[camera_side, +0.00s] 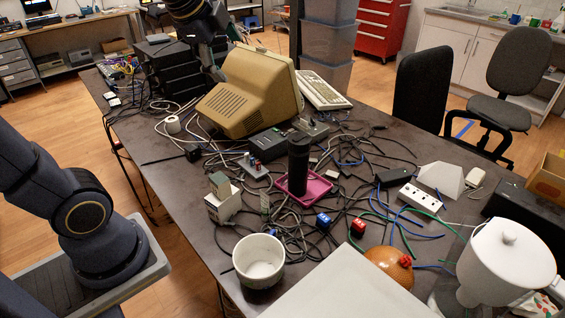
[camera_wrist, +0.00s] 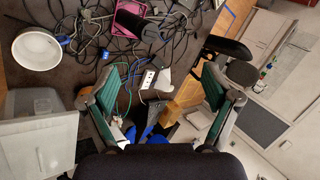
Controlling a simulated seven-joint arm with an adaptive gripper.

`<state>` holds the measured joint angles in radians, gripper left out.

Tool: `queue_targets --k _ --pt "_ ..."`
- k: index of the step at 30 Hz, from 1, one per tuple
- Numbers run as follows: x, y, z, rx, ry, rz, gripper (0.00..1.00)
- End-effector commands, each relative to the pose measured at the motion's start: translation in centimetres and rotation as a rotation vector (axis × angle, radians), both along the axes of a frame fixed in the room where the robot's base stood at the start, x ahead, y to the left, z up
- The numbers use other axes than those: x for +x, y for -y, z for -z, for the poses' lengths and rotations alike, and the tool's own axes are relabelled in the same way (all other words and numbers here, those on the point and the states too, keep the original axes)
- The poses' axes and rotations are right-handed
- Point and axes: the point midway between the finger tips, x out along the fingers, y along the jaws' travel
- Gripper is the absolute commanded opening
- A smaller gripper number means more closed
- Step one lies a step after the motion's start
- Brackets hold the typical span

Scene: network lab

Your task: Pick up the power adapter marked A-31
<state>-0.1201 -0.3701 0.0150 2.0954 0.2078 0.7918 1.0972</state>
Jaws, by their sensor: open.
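My gripper (camera_wrist: 160,75) is open in the wrist view, its two green-padded fingers wide apart, with nothing held between them. No A-31 mark is readable in either view. A black brick-like adapter (camera_side: 393,177) lies among cables behind the white power strip (camera_side: 419,198). A small block with a blue face (camera_side: 323,221) and one with a red face (camera_side: 358,228) lie in front of the pink tray (camera_side: 316,192). I cannot tell which thing bears the mark.
Tangled cables cover the table's middle. A black cylinder (camera_side: 298,166) stands in the pink tray. A white bowl (camera_side: 260,262), a white lidded pot (camera_side: 505,262) and an orange-brown round object (camera_side: 388,267) stand at the near side. A beige monitor (camera_side: 245,95) stands farther back.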

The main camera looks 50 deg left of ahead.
Motion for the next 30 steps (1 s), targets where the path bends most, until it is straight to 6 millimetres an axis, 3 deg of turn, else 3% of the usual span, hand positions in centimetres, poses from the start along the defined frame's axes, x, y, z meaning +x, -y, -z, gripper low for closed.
queue_targets --k 1,5,9,12,16,18,21,25,30 --pt "2.2 -2.2 0.4 0.076 -0.046 0.043 0.88" --pt "7.3 -8.8 2.4 0.267 -0.186 0.171 0.88" --pt "10.8 -17.0 7.5 0.393 -0.366 0.275 0.88" --pt "11.6 -22.9 12.7 0.424 -0.491 0.318 0.88" --pt "10.1 -29.0 20.1 0.387 -0.619 0.309 0.88" --pt "8.6 -31.1 23.7 0.347 -0.669 0.287 0.88" --pt "6.3 -32.6 27.8 0.287 -0.724 0.265 0.88" --pt "4.4 -33.5 30.2 0.248 -0.755 0.248 0.88" --pt "4.1 -34.6 32.9 0.245 -0.756 0.243 0.88"
